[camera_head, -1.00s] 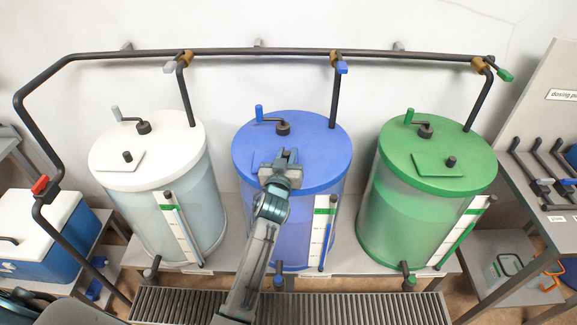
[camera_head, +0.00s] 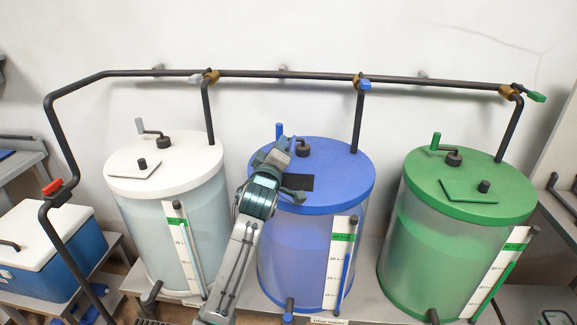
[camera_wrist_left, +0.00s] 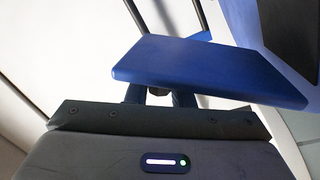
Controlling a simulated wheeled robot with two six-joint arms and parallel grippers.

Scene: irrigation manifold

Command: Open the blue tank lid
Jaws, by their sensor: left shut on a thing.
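The blue tank (camera_head: 300,245) stands in the middle, its round blue top (camera_head: 345,178) facing up. A dark rectangular opening (camera_head: 300,183) shows in that top, beside my left gripper (camera_head: 278,155). The flat blue lid (camera_wrist_left: 205,70) is raised off the opening and tilted up; in the head view my gripper mostly hides it. In the left wrist view my left gripper (camera_wrist_left: 160,95) is shut behind the lid's near edge, on its knob, which is mostly hidden. Part of the dark opening (camera_wrist_left: 292,35) also shows there. My right gripper is not in view.
A white-topped tank (camera_head: 165,175) stands to the left and a green-topped tank (camera_head: 470,190) to the right. A dark pipe (camera_head: 290,75) with valves runs above them. A blue-handled crank (camera_head: 279,131) stands close behind my left gripper. A cooler (camera_head: 50,240) is at far left.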

